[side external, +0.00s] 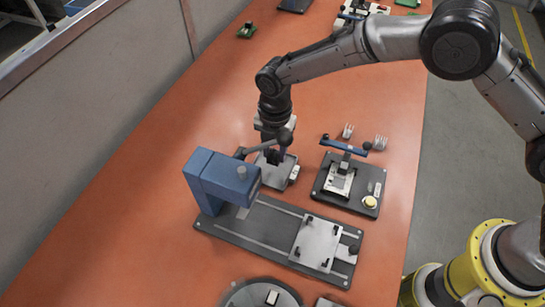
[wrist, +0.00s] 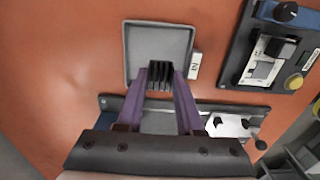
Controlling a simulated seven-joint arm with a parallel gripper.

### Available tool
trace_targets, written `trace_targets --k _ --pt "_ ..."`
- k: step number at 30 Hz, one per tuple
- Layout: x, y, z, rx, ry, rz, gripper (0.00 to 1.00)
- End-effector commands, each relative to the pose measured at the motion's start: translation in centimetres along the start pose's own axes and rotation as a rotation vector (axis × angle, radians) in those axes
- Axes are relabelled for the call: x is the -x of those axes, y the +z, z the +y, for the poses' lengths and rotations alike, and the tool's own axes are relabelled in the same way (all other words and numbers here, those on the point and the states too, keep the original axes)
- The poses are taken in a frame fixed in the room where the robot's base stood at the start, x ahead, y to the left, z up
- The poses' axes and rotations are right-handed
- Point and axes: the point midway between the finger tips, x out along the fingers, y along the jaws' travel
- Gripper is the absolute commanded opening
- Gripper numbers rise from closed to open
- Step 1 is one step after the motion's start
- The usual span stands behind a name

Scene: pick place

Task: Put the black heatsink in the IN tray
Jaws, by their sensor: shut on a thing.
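My gripper (wrist: 161,79) is shut on the black heatsink (wrist: 160,71), a finned block held between two purple fingers in the wrist view. The IN tray (wrist: 137,45) is a shallow grey square tray with a white label (wrist: 195,65) on its right side. The heatsink appears over the near part of the tray. I cannot tell whether it touches the tray floor. In the side view my gripper (side external: 273,150) is low over the tray (side external: 283,180), and the arm partly hides the heatsink.
A blue press (side external: 222,180) on a dark base (side external: 265,228) stands close in front of the tray. A black fixture (side external: 345,182) with a blue bar and yellow button is to the right. Two silver finned pieces (side external: 380,142) lie behind it. The orange table left of the tray is clear.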

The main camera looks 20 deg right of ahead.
Motion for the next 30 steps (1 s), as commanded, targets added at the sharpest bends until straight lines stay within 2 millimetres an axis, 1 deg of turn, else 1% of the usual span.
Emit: trace_targets --k 4,9,11,22,23,27,28,30 --pt "-0.8 0.1 0.6 0.000 0.000 0.000 0.00" --pt "-3.2 0.1 0.5 0.000 -0.003 0.000 0.00" --pt "-3.6 0.1 0.6 0.000 0.000 0.000 0.00" --pt "-4.0 0.1 0.6 0.000 0.000 0.000 0.00" --pt "-4.1 0.1 0.6 0.000 0.000 0.000 0.38" --pt "-4.0 0.1 0.6 0.000 0.000 0.000 0.63" --pt "-4.0 0.1 0.6 0.000 0.000 0.000 0.66" --pt "-4.0 0.1 0.6 0.000 0.000 0.000 0.66"
